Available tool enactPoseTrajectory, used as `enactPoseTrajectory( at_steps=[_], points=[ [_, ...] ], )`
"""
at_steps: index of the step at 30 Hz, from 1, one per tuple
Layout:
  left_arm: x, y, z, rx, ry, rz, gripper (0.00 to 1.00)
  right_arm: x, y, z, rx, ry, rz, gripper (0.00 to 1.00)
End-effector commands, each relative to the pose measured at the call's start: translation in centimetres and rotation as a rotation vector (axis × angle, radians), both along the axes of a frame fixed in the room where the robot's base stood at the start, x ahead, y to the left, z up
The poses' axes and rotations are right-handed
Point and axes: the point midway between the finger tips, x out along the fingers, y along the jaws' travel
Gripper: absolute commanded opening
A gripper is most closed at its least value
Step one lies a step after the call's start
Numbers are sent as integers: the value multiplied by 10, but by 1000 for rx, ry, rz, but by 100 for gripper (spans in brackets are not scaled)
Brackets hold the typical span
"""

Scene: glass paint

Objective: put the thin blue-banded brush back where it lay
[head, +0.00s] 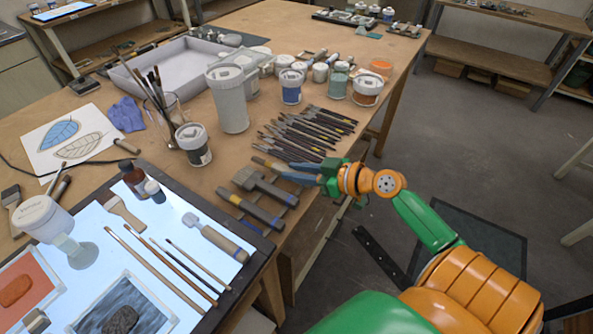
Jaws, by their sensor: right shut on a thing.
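My right gripper (291,171) reaches in from the right over the table's front edge. It is shut on a slim brush (263,161), whose tan end sticks out to the left of the fingers. The rest of the brush is hidden by the fingers, and I cannot make out a blue band. A row of dark-handled brushes (303,133) lies side by side on the table just beyond the gripper. My left gripper is out of view.
Two thick-handled tools (265,187) lie close to the gripper, near the table edge. White jars (230,98) and paint pots (291,86) stand behind the brush row. A glass of brushes (162,108) stands left of them. The wooden table (225,178) has small bare patches between.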

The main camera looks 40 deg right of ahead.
Motion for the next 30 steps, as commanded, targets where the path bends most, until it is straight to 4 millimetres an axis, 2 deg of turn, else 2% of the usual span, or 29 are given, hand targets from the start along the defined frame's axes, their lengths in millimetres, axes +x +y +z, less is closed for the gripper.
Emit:
enactPoseTrajectory(
  at_steps=[3,4,7,8,17,30],
  points=[
    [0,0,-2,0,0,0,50,0,0,-1,0,0,0,0],
    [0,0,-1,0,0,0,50,0,0,-1,0,0,0,32],
    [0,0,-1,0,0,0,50,0,0,-1,0,0,0,59],
    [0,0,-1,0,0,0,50,0,0,-1,0,0,0,62],
    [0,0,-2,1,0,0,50,-2,-1,-1,0,1,0,62],
    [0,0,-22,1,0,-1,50,-56,-27,21,0,1,-1,62]
  ],
)
